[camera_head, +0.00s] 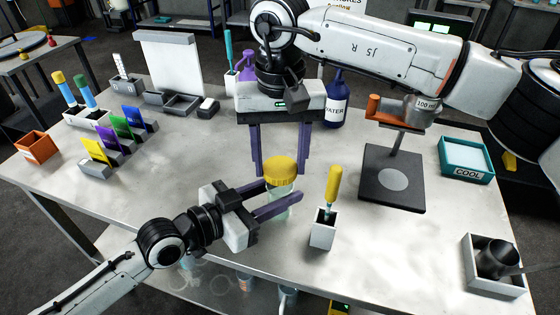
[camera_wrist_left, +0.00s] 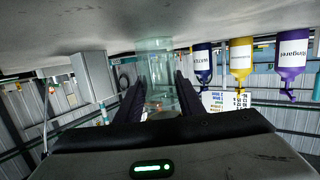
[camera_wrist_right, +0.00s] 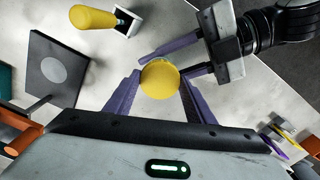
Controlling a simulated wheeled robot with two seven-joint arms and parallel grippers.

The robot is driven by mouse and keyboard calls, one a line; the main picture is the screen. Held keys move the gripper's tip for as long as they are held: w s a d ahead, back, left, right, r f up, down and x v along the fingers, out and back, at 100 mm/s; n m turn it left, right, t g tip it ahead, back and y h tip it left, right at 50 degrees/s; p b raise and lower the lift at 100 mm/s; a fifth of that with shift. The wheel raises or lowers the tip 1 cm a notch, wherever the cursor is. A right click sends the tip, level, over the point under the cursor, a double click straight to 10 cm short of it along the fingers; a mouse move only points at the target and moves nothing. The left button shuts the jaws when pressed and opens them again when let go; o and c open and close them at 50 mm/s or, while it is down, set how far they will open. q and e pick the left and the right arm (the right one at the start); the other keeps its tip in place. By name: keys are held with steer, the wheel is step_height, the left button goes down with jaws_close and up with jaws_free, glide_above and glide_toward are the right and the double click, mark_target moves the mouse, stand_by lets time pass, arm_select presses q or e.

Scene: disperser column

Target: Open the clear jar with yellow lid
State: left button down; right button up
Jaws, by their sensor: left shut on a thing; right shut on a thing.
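The clear jar (camera_head: 281,207) stands upright on the table with its yellow lid (camera_head: 280,170) on top. My left gripper (camera_head: 288,201) comes in level from the left and is shut on the jar's clear body; the left wrist view shows the jar (camera_wrist_left: 160,70) between its purple fingers. My right gripper (camera_head: 281,172) points down from above and is shut on the lid. In the right wrist view, the lid (camera_wrist_right: 160,79) lies between its fingertips, with the left gripper (camera_wrist_right: 176,58) just beside it. The lid hides the jar's mouth.
A white holder (camera_head: 322,232) with a yellow-handled tool stands close right of the jar. A black stand (camera_head: 392,181), a teal COOL tray (camera_head: 466,158) and a box with a dark cup (camera_head: 497,260) are farther right. Bottles (camera_head: 334,105) stand behind my right gripper. The table's front left is clear.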

mark_target(280, 167)
steer(key=shift+r, duration=2.05)
arm_select(q)
steer(key=c, duration=1.1)
jaws_free()
steer(key=shift+a, duration=0.1)
arm_select(e)
steer(key=shift+f, duration=0.1)
